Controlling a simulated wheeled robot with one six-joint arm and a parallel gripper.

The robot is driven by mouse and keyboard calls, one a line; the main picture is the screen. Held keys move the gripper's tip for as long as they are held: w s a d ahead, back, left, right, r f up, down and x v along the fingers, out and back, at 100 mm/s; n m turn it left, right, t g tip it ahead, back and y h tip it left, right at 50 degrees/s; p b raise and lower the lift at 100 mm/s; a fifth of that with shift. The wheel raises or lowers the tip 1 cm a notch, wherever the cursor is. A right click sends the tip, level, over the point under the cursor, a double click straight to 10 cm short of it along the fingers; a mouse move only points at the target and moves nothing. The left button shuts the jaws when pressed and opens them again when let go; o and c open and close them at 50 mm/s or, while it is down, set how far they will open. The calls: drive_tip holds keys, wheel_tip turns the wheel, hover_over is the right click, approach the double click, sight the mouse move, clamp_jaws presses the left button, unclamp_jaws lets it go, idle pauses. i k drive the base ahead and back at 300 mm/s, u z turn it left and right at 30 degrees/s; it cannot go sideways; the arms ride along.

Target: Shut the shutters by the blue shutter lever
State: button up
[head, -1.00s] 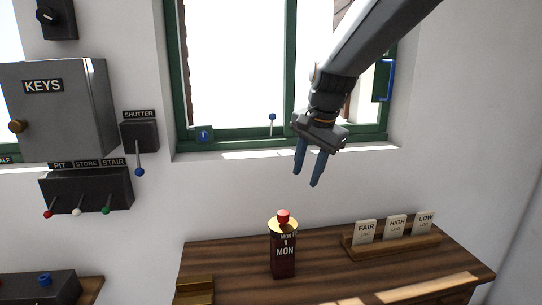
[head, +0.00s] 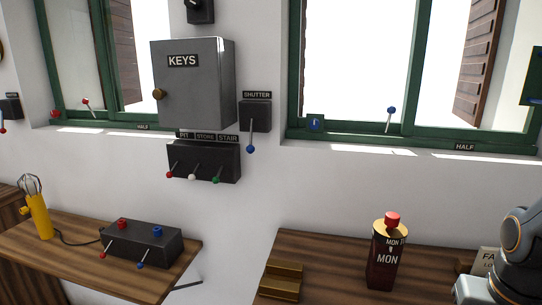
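The blue shutter lever (head: 251,135) hangs down from a dark box (head: 255,116) labelled SHUTTER, on the wall between the two windows. Its blue knob is at the lower end. A brown slatted shutter (head: 478,65) stands open outside the right window. Another brown shutter (head: 121,52) shows outside the left window, with bright open glass beside it. Part of my arm shows at the lower right edge, well to the right of the lever. My gripper's fingers are not in view.
A grey KEYS cabinet (head: 193,84) and a PIT, STORE, STAIR lever box (head: 204,162) are left of the lever. A dark red MON canister (head: 386,259) stands on the right wooden table (head: 322,250). A control box (head: 142,243) and yellow lamp (head: 40,215) occupy the left table.

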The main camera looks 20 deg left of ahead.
sight(250, 148)
drive_tip(key=u, duration=0.7)
drive_tip(key=k, duration=0.4)
drive_tip(key=u, duration=0.6)
drive_tip(key=i, duration=0.45)
drive_tip(key=k, duration=0.5)
drive_tip(key=u, duration=0.7)
drive_tip(key=i, duration=0.55)
